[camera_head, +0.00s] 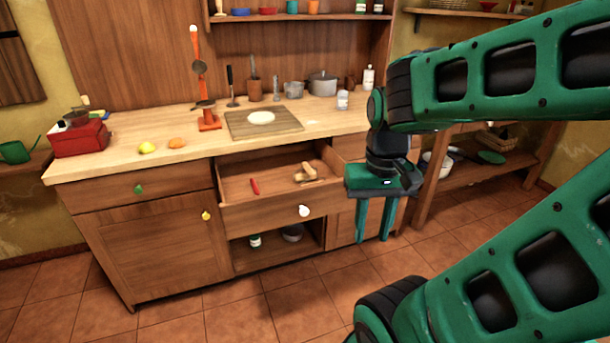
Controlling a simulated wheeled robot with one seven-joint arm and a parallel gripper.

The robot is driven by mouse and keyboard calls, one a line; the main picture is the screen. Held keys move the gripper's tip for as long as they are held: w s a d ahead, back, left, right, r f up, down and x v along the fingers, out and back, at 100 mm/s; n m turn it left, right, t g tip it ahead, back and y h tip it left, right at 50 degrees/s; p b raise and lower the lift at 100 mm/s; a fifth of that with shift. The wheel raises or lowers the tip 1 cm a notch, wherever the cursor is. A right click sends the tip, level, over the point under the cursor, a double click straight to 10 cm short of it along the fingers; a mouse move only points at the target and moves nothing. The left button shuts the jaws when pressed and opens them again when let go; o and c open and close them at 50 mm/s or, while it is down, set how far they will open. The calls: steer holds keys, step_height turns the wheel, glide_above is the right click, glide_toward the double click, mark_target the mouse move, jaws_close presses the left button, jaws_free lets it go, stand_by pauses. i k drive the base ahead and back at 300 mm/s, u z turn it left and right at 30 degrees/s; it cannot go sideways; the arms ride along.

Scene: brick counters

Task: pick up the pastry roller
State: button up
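A light wooden object (306,173), which looks like the pastry roller, lies at the right side inside the open drawer (262,215). It is small in view, and I cannot make out its exact shape. My gripper (373,238) hangs with its teal fingers pointing down, to the right of the drawer and in front of the cabinet. The fingers are apart with nothing between them. My gripper is clear of the wooden object.
A red-handled tool (255,187) lies in the same drawer. The counter (130,137) above holds a cutting board (240,128) with pale dough, an orange stand (209,122), a red box (80,139) and a pot (322,84). The tiled floor in front is clear.

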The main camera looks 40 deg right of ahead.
mark_target(313, 175)
steer(key=u, duration=0.05)
steer(key=i, duration=1)
steer(key=z, duration=0.1)
